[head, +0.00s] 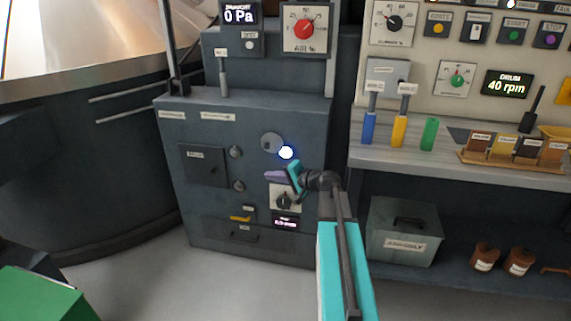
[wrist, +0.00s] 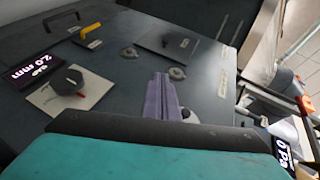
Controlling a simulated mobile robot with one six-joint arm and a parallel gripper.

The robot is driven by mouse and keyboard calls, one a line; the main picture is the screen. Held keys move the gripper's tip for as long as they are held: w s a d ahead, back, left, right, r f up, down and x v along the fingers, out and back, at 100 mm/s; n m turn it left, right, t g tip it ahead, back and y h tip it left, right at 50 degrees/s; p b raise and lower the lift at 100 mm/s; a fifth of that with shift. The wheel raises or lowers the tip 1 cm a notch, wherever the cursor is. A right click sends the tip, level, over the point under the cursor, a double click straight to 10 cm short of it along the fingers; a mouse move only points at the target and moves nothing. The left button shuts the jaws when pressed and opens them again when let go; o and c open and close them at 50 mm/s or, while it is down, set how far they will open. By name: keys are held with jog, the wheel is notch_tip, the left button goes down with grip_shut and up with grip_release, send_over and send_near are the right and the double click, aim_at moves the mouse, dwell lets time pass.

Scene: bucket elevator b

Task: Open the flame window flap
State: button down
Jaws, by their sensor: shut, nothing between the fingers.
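The flame window flap looks like a round grey disc (head: 270,143) on the front of the dark grey cabinet. A bright bluish-white glowing spot (head: 286,152) shows at its lower right, and the disc sits beside this spot, not over it. My gripper (head: 279,175) is just below the glowing spot, shut and empty. In the wrist view my purple fingers (wrist: 161,98) lie together in front of the cabinet face. A small pale shape (wrist: 189,115) shows right beside them, partly hidden by my wrist. I cannot tell whether my fingers touch the panel.
A black dial (head: 284,201) with a small display (head: 286,223) is below my gripper. A square door (head: 204,166) and two round knobs (head: 236,151) are to the left. A yellow handle (head: 240,218) is lower down.

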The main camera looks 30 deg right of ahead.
jog(key=s+a+f+n+g+y, duration=0.1)
jog(key=s+a+f+g, duration=0.1)
jog(key=a+f, duration=0.6)
jog(key=s+a+f+n+g, duration=0.1)
jog(key=s+a+f+g, duration=0.15)
jog(key=a+f, duration=0.55)
jog(key=s+a+f+n+g, duration=0.1)
jog(key=s+a+f+g, duration=0.1)
jog(key=s+a+f, duration=0.3)
jog(key=s+a+f+n+g, duration=0.1)
jog(key=s+a+f+g, duration=0.15)
jog(key=f, duration=0.45)
jog(key=s+a+f+n+g, duration=0.1)
jog(key=s+a+f, duration=0.1)
jog(key=s+f, duration=0.35)
jog(key=s+a+f+n+g+h, duration=0.25)
jog(key=s+f, duration=0.25)
jog(key=s, duration=0.4)
jog(key=s+a+f+n+g+h, duration=0.1)
jog(key=s+a+f+n+g, duration=0.15)
jog(key=s+f, duration=0.45)
jog(key=s+a+f+n+g+h, duration=0.1)
jog(key=s+f+g+h, duration=0.15)
jog(key=s, duration=0.85)
jog(key=shift+n+g, duration=0.35)
jog(key=shift+n, duration=0.15)
jog(key=d, duration=0.1)
jog(key=s+d, duration=0.2)
jog(key=d, duration=0.1)
jog(key=shift+f, duration=0.15)
